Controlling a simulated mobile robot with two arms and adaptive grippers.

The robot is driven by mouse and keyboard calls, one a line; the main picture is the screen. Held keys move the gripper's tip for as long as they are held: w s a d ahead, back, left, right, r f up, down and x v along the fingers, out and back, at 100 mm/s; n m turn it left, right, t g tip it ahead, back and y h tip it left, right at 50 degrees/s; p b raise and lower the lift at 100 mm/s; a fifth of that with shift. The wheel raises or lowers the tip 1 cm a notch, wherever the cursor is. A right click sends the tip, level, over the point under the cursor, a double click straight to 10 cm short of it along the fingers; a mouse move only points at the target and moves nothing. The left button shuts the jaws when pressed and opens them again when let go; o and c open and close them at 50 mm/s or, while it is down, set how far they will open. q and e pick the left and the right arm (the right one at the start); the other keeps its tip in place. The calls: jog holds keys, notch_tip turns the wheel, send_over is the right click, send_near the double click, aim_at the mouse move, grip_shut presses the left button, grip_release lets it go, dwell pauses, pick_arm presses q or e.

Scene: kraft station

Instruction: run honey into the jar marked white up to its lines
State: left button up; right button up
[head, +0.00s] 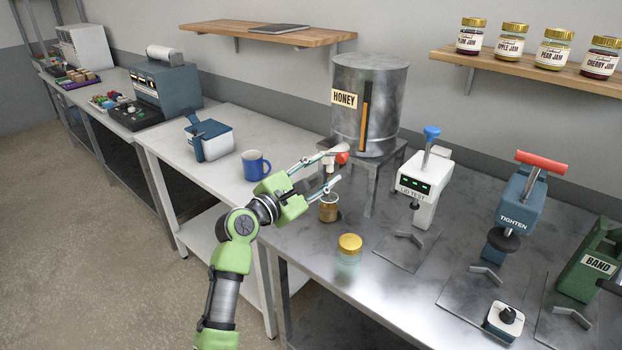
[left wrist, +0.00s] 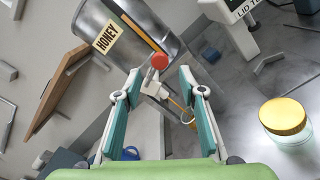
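The grey honey tank (head: 350,120) stands on a metal stand, with its HONEY label and amber level strip also in the left wrist view (left wrist: 97,20). Its tap has a red knob (head: 342,158), also in the left wrist view (left wrist: 159,61). A small glass jar (head: 328,209) with amber honey in it stands under the spout. In the left wrist view, a thin amber line (left wrist: 177,102) runs from the spout toward the jar. My left gripper (head: 337,165) is open, its fingers on either side of the tap. No white mark is readable. My right gripper is not in view.
A gold-lidded jar (head: 349,247) stands in front on the steel bench. A blue mug (head: 256,166) is left of my gripper. The LID TEST (head: 427,190), TIGHTEN (head: 519,210) and BAND (head: 592,265) devices stand to the right. Labelled jam jars line the wall shelf (head: 500,68).

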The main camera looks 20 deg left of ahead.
pick_arm(q)
jog(key=shift+v, duration=2.35)
dwell(5.7)
